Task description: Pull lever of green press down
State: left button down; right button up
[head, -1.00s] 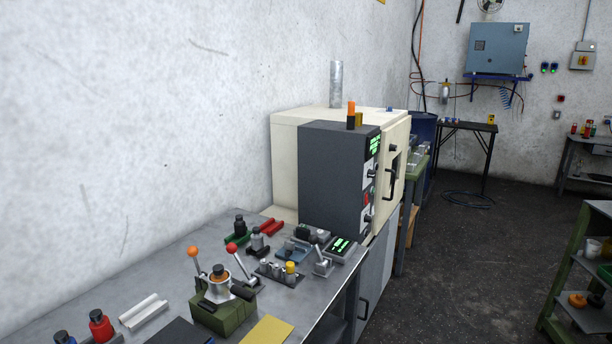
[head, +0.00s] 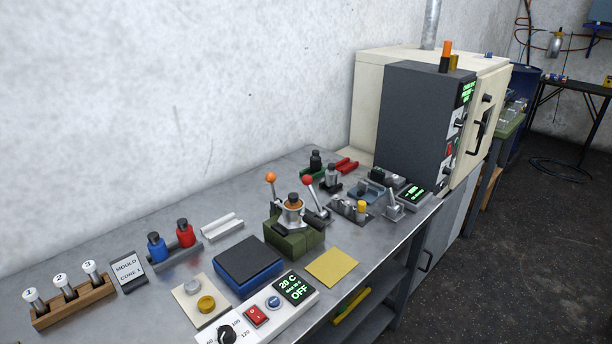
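The green press (head: 293,240) stands on the grey workbench, near the middle of the head view. It has a green block base and a silver body with an orange ring and dark cap on top. A thin lever with an orange ball (head: 271,177) rises nearly upright at its left side. A second lever with a red ball (head: 308,181) leans just behind and right of it; it seems to come from a separate grey fixture. Neither of my grippers is in view.
The workbench (head: 130,222) also holds a blue box with a dark top (head: 248,261), a yellow sheet (head: 332,266) and a white heater panel (head: 240,326) in front. Small fixtures stand behind the press. A large cream and grey machine (head: 420,125) stands at the bench's far end.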

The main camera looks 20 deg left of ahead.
aim_at(307, 180)
jog(key=i+l+u, duration=0.2)
jog(key=l, duration=0.5)
jog(key=i+l+u, duration=0.2)
jog(key=l, duration=0.55)
jog(key=i+l+u, duration=0.15)
jog(key=l, duration=0.55)
jog(key=l+u, duration=0.2)
jog(key=l, duration=0.55)
